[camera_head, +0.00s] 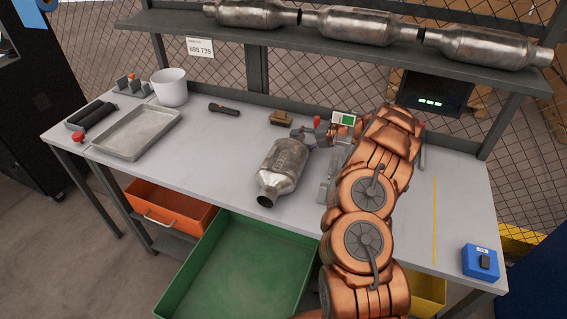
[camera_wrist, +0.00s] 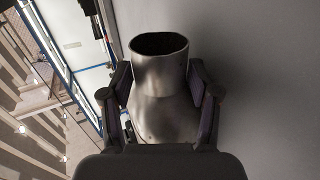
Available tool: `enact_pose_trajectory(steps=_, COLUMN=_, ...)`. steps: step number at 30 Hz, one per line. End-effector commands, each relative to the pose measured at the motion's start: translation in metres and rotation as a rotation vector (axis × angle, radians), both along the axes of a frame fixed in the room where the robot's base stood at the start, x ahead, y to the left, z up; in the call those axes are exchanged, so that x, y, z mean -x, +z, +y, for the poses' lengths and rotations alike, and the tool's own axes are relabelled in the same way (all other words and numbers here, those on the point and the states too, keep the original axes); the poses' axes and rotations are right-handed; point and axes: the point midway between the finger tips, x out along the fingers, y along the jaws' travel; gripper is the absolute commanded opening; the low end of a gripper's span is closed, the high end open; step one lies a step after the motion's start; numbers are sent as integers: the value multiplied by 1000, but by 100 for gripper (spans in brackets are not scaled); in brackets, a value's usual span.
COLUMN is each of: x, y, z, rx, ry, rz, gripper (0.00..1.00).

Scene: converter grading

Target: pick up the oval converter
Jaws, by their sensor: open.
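A grey metal converter (camera_head: 283,165) lies on the bench, left of my arm, its open pipe end towards the front edge. I take it for the oval converter. My gripper (camera_head: 305,134) is at its far end, low over the bench. In the wrist view an open pipe end and part of the converter body (camera_wrist: 160,117) show between the two fingers of my gripper (camera_wrist: 159,74). The fingers stand apart on either side, with a visible gap on the right; contact on the left is unclear. The arm hides part of the bench behind it.
The grey bench (camera_head: 225,150) also holds a metal tray (camera_head: 137,131), a white pot (camera_head: 170,87), a black torch (camera_head: 224,109) and a blue box (camera_head: 480,262). Several converters (camera_head: 362,28) lie on the shelf above. A green bin (camera_head: 240,262) and an orange bin (camera_head: 170,207) stand below.

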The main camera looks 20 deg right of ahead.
Motion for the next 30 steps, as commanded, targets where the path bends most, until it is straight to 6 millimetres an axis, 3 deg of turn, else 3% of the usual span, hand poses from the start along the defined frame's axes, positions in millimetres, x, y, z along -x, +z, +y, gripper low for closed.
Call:
enact_pose_trajectory(steps=8, x=-2, y=-1, z=2, rx=1, ry=0, rz=-1, gripper=61)
enact_pose_trajectory(steps=26, x=-1, y=-2, z=2, rx=0, ry=1, rz=1, gripper=1)
enact_pose_trajectory(steps=30, x=-1, y=-2, z=2, rx=0, ry=2, rz=1, gripper=0)
